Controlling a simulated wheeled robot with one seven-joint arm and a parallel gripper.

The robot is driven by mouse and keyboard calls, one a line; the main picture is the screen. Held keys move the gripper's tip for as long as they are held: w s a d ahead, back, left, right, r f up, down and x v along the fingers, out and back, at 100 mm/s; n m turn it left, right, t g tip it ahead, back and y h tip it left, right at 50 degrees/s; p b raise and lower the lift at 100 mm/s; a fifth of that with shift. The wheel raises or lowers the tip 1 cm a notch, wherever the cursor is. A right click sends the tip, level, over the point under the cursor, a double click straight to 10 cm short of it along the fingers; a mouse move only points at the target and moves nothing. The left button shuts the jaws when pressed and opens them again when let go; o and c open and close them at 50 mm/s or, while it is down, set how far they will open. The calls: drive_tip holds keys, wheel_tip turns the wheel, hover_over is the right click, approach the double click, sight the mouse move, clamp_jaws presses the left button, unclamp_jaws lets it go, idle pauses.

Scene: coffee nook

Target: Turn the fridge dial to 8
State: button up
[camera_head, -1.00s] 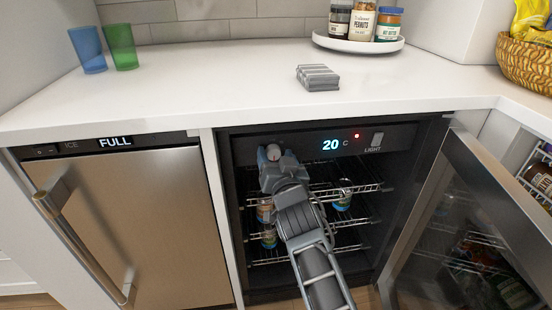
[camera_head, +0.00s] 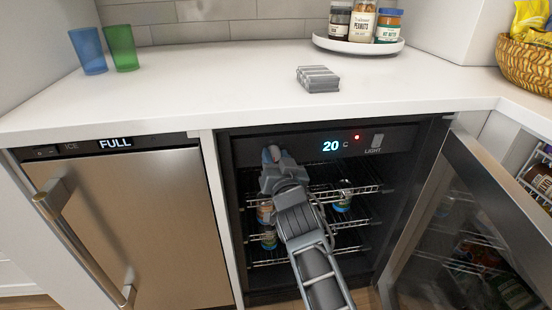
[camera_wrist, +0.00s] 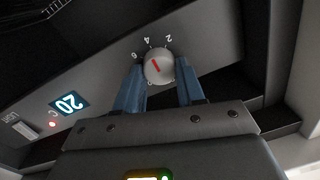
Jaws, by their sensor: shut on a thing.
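The fridge dial (camera_wrist: 158,66) is a round pale knob with a red pointer line on the dark control panel. In the wrist view the numbers 2, 4 and 6 show upside down around it; other marks are partly hidden by the fingers. The upper end of the pointer tilts toward the space between 4 and 6. My gripper (camera_wrist: 160,72) is shut on the dial, with one blue finger on each side. In the head view my gripper (camera_head: 271,156) is at the panel's left part and mostly hides the dial. The fridge display (camera_head: 335,146) reads 20 C.
The glass fridge door (camera_head: 475,225) stands open at the right. Wire shelves (camera_head: 340,225) with jars lie below the panel. A light switch (camera_head: 377,140) is right of the display. The ice maker (camera_head: 130,220) is at the left, and the counter (camera_head: 210,85) is above.

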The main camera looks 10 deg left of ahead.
drive_tip(key=n, duration=0.4)
drive_tip(key=shift+n, duration=0.4)
drive_tip(key=n, duration=0.4)
drive_tip(key=shift+a, duration=0.15)
drive_tip(key=n, duration=0.4)
drive_tip(key=shift+s+n+h, duration=0.1)
drive_tip(key=shift+n+h, duration=0.3)
drive_tip(key=shift+a+n+p, duration=0.15)
drive_tip(key=shift+n+p, duration=0.2)
drive_tip(key=shift+n, duration=1.45)
drive_tip(key=shift+f, duration=0.1)
drive_tip(key=o, duration=1)
drive_tip(key=shift+o, duration=0.2)
